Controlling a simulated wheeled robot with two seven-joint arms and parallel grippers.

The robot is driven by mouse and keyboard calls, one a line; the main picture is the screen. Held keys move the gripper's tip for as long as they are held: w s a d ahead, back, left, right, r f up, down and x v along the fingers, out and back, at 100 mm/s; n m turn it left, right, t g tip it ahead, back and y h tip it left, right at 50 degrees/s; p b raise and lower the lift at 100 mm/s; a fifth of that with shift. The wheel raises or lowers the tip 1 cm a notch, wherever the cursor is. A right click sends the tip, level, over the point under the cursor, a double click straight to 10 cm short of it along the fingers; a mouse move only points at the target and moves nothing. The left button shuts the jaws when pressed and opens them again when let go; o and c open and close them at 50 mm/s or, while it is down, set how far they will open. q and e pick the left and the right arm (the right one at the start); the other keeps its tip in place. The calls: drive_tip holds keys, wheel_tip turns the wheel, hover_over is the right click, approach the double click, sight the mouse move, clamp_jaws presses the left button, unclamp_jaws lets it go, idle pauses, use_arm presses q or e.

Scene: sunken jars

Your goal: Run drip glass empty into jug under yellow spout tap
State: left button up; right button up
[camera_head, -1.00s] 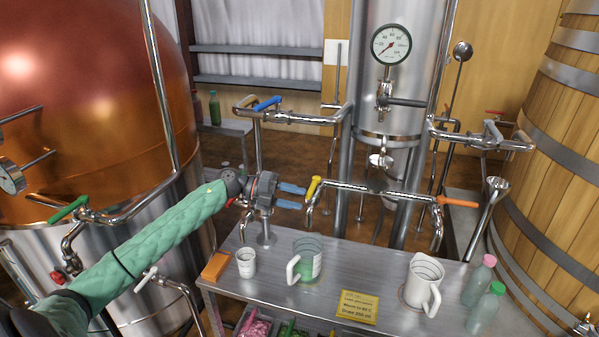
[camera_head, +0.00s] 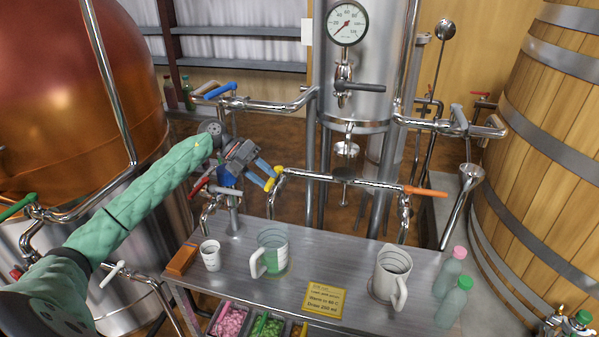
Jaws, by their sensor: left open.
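The yellow tap handle (camera_head: 270,184) sits at the left end of the lower steel pipe, above its down-turned spout. My left gripper (camera_head: 267,175) reaches it from the left, its blue fingers open and their tips at the handle; whether they touch it I cannot tell. A clear greenish jug (camera_head: 273,251) with a white handle stands on the steel bench below that spout. I cannot tell which part is the drip glass; a small cup-like fitting (camera_head: 346,150) hangs under the steel column. My right gripper is out of view.
An orange tap handle (camera_head: 425,191) is at the pipe's right end. A copper tank stands left, a wooden barrel right.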

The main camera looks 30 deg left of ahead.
use_arm(q)
drive_tip(key=shift+b+x, duration=0.45)
drive_tip(key=shift+x, duration=0.85)
drive_tip(key=shift+s, duration=0.1)
